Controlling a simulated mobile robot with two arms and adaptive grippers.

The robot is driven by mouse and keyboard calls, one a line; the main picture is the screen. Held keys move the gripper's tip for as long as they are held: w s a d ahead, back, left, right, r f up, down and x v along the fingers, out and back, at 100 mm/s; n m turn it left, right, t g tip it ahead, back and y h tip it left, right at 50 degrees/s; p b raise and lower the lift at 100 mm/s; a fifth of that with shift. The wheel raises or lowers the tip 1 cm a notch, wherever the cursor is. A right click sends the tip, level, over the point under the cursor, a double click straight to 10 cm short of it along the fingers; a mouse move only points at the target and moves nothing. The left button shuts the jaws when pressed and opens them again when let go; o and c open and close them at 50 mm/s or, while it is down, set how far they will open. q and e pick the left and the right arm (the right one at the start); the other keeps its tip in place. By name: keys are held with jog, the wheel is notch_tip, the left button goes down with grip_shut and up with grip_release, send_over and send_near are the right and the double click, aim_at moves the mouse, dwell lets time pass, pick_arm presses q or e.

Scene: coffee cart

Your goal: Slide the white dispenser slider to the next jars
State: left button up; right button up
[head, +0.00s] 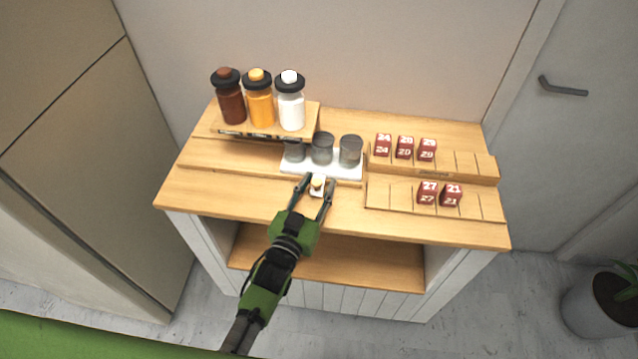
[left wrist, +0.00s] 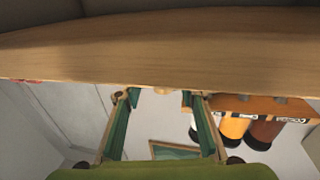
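The white slider (head: 338,174) is a flat plate in the middle of the cart top, carrying three grey jars (head: 322,150) in a row. A small white tab with a pale knob (head: 317,181) sticks out from its front edge. My left gripper (head: 320,184) is open, with one finger on each side of the knob; I cannot tell whether they touch it. In the left wrist view the two fingers (left wrist: 155,98) are spread apart, with a pale knob (left wrist: 161,91) between and beyond them. My right gripper is not in view.
A raised wooden dispenser shelf (head: 312,118) holds brown, orange and white bottles (head: 260,105) at the back left; the slider's left end lies near it. Wooden trays (head: 480,205) with red numbered cubes (head: 427,193) stand right of the slider. The front left cart top (head: 225,198) is clear.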

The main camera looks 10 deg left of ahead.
pick_arm(q)
jog(key=v, duration=1.1)
jog(key=shift+s, duration=0.3)
